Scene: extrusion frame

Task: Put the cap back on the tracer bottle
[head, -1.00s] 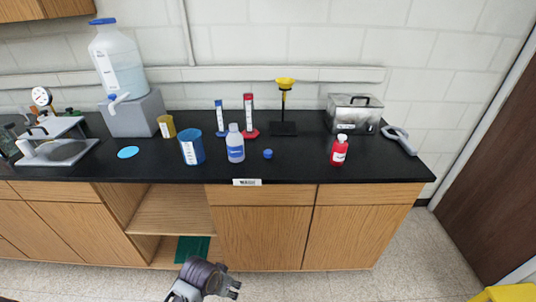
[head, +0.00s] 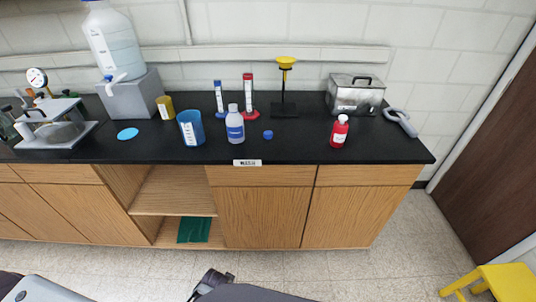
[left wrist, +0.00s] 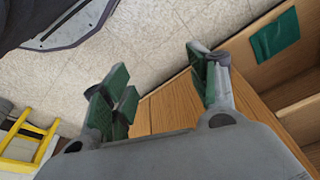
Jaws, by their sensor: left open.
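A translucent bottle with a blue label (head: 235,125) stands upright near the front of the black bench. Its narrow top is pale and no blue cap sits on it. A small blue cap (head: 267,134) lies on the bench just to its right, apart from it. The label is too small to read. My left gripper (left wrist: 160,78) is open and empty in the left wrist view, with green-padded fingers, above the floor in front of the cabinets. It is well away from bottle and cap. My right gripper is not in view.
A blue beaker (head: 191,129) stands left of the bottle. Two cylinders and a yellow funnel stand (head: 285,85) are behind. A red bottle with a white cap (head: 340,131) and a metal box (head: 355,95) are to the right. A yellow stool (head: 505,283) stands on the floor.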

